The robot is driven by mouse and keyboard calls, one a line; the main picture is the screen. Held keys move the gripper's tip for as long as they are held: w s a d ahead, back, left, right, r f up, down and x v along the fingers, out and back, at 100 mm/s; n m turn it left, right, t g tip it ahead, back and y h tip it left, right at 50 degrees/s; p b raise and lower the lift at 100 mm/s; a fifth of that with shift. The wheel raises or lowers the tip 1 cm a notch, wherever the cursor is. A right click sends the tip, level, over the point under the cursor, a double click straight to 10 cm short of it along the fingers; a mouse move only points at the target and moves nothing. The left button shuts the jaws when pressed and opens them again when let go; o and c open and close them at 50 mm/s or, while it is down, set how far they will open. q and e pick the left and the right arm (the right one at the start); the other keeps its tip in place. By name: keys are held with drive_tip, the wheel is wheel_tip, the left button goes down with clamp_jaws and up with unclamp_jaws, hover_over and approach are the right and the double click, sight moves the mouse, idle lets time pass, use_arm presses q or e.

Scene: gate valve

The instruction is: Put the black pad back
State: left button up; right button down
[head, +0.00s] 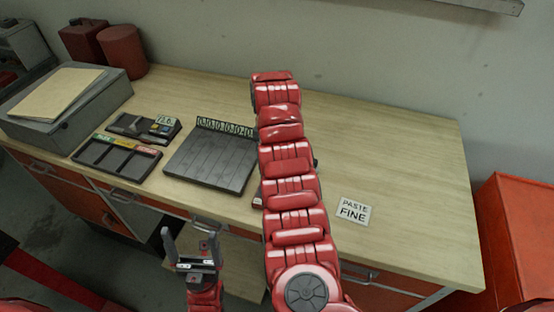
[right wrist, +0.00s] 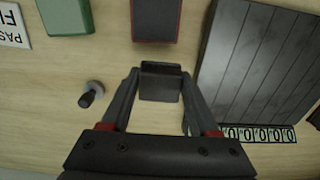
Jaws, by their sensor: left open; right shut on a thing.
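A small black pad (right wrist: 160,88) sits between the fingertips of my right gripper (right wrist: 160,74) in the right wrist view, and the gripper is shut on it. The wooden tabletop shows behind the pad; I cannot tell whether the pad touches it. In the head view my right arm hides this gripper and the pad. My left gripper (head: 191,240) is open and empty, in front of the table's front edge.
A dark slatted board (head: 212,160) with a number strip, a compartment tray (head: 118,158) and a "PASTE FINE" card (head: 353,211) lie on the table. A red-edged dark block (right wrist: 157,18), a green block (right wrist: 68,15) and a small knob (right wrist: 92,95) are near my right gripper.

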drive_tip(key=w, duration=0.1)
drive_tip(key=w+d, duration=0.1)
drive_tip(key=w, duration=0.1)
drive_tip(key=shift+f, duration=0.2)
drive_tip(key=shift+w+d, duration=0.1)
drive_tip(key=shift+w, duration=0.3)
drive_tip(key=shift+w+d, duration=0.25)
drive_tip(key=shift+w, duration=0.05)
wheel_tip(320, 180, down, 3)
drive_tip(key=shift+p, duration=1)
drive_tip(key=shift+w+f, duration=0.1)
drive_tip(key=shift+f, duration=0.2)
